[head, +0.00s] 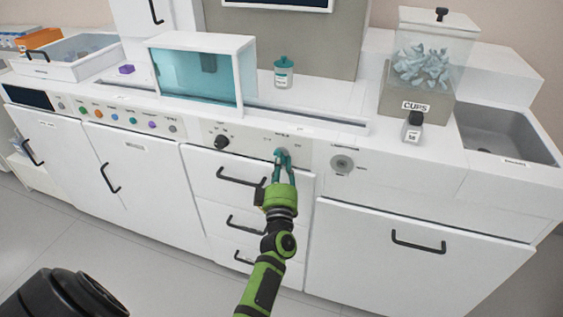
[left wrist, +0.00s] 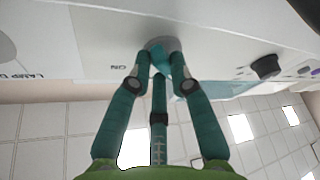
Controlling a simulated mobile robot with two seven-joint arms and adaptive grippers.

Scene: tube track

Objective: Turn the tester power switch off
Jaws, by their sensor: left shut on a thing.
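The tester power switch (head: 283,151) is a small grey rotary knob on the white front panel of the counter, with small labels on both sides. My left gripper (head: 281,160) reaches up to it from below, its teal fingers shut on the knob. In the left wrist view, the fingertips (left wrist: 160,62) close around the knob, and the round grey base of the switch (left wrist: 158,43) shows behind them. An "ON" label shows beside it there. The fingers hide most of the knob, so I cannot tell which way it points. My right gripper is not in view.
A black knob (head: 221,142) sits left of the switch, and a round grey dial (head: 342,163) sits to its right. Drawer handles (head: 241,177) stick out below. A teal-lidded jar (head: 284,72), a glass-fronted box (head: 200,75) and a cups bin (head: 422,65) stand on the counter.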

